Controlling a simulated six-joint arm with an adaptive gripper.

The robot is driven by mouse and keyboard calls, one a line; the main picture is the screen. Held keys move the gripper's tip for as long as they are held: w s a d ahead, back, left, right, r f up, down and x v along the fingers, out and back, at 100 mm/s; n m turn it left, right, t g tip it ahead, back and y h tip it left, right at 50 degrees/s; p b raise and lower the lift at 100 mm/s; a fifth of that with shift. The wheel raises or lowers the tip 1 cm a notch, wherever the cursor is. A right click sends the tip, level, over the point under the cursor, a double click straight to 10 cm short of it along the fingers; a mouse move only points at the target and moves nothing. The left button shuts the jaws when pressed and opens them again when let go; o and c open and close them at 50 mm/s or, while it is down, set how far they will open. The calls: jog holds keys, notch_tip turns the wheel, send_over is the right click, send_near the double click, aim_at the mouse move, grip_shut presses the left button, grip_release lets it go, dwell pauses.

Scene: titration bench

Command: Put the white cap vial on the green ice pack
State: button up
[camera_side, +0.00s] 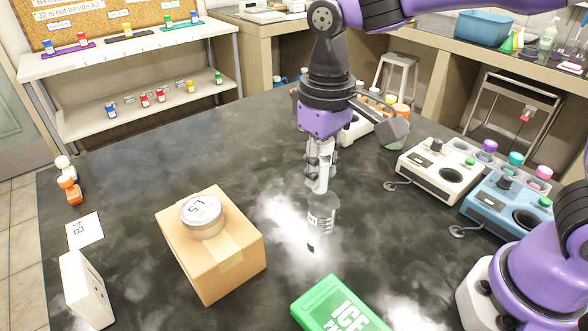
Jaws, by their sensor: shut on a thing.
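My gripper (320,188) points down over the middle of the dark bench. It is shut on a clear grey vial (322,214) with a white label, which hangs upright below the fingers. The green ice pack (322,301) lies flat at the front edge of the picture, below and slightly right of the vial, partly cut off. The vial is apart from it.
A cardboard box (232,262) with a round tin (202,216) on top stands to the left. A cream device (440,172) and a blue device (510,205) stand to the right. White and orange vials (69,189) stand far left. Bench between vial and ice pack is clear.

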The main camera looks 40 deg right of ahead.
jog(key=s+a, duration=0.5)
jog(key=s, duration=0.2)
send_over(348, 325)
jog(key=shift+n, duration=0.3)
notch_tip(348, 325, down, 8)
jog(key=shift+f, duration=0.1)
jog(key=o, duration=1)
jog(key=shift+f, duration=0.1)
jog(key=shift+c, duration=0.2)
